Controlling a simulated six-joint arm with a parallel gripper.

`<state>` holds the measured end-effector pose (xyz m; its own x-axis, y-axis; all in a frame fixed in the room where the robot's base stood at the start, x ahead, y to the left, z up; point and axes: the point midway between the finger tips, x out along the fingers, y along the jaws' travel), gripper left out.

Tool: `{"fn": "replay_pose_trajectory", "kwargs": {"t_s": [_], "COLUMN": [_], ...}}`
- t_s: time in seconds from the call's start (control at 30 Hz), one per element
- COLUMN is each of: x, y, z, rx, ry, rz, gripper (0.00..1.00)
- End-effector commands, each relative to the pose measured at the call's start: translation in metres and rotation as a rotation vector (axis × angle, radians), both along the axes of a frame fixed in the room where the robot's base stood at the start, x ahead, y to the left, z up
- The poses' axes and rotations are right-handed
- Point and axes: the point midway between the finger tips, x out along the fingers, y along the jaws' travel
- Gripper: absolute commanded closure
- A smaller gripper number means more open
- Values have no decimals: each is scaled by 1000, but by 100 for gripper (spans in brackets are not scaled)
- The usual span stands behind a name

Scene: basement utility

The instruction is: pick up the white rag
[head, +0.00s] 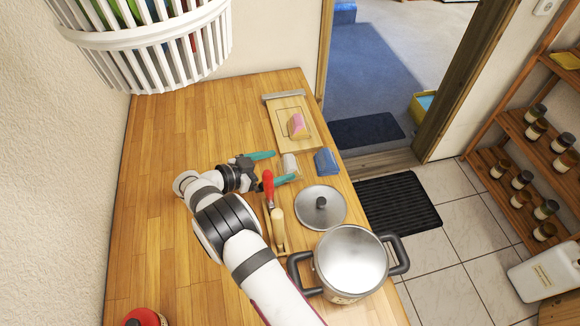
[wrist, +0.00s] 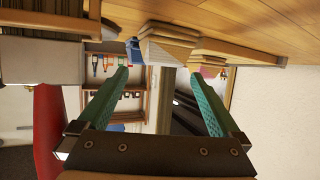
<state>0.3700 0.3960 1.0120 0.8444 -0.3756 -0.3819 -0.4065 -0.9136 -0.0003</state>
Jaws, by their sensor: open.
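The white rag (head: 289,165) is a small, pale, folded stack lying on the wooden worktop (head: 180,130). In the wrist view it shows as a cream layered block (wrist: 168,45) ahead of the fingers. My gripper (head: 284,167) has teal fingers, spread open and empty. In the head view the fingertips lie to either side of the rag. In the wrist view the rag lies near the fingertips' line, and I cannot tell whether they touch it.
A blue folded cloth (head: 327,161) lies right of the rag. A pink-topped block (head: 297,126) is on the cutting board (head: 286,104). A red-handled tool (head: 268,185), a lid (head: 320,207) and a pot (head: 350,262) are close by. The worktop's left is clear.

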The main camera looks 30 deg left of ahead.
Motion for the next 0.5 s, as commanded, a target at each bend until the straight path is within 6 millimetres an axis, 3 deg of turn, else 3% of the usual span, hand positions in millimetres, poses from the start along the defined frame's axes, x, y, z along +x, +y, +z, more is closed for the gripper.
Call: {"fn": "replay_pose_trajectory", "kwargs": {"t_s": [0.3, 0.5], "x": [45, 47], "y": [-14, -15], "z": [-24, -25], "rx": [0, 0], "ry": [1, 1], "rz": [-2, 0], "gripper": [0, 0]}}
